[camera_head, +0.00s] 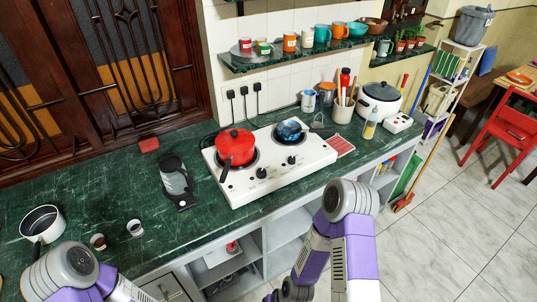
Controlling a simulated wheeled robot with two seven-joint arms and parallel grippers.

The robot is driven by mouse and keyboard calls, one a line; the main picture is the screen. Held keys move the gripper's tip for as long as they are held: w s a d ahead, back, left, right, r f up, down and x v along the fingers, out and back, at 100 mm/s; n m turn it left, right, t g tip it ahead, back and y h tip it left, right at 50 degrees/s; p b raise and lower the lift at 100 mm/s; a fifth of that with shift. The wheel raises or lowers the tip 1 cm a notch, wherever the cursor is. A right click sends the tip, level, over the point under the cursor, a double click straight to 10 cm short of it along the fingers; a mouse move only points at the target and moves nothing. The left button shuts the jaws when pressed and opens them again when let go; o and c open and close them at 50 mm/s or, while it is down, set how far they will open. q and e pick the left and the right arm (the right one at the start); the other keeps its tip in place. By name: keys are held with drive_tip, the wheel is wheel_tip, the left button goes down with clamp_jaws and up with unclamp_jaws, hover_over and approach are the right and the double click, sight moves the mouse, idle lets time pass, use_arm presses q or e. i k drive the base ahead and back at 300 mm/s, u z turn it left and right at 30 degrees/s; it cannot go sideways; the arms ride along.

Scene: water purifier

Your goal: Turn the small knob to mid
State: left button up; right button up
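A white two-burner stove (300,170) stands on the green counter. Two black knobs sit on its front part, the left knob (262,173) and the right knob (291,160). They look alike in size, so I cannot tell which is the small knob, and their exact settings are too small to read. A red pot (235,146) is on the left burner and a dark blue pan (290,130) is on the right burner. Both my arms show at the bottom edge, apart from the stove. Neither gripper's fingertips are in view.
A saucepan (42,223) and two small cups (135,228) are at the counter's left. A white cooker (381,101) and a small white box (398,122) are at the right. A shelf of mugs (300,55) hangs above.

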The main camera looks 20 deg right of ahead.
sight(291, 160)
drive_tip(key=z, duration=0.05)
drive_tip(key=k, duration=0.4)
drive_tip(key=z, duration=0.95)
drive_tip(key=i, duration=0.7)
drive_tip(key=u, duration=0.7)
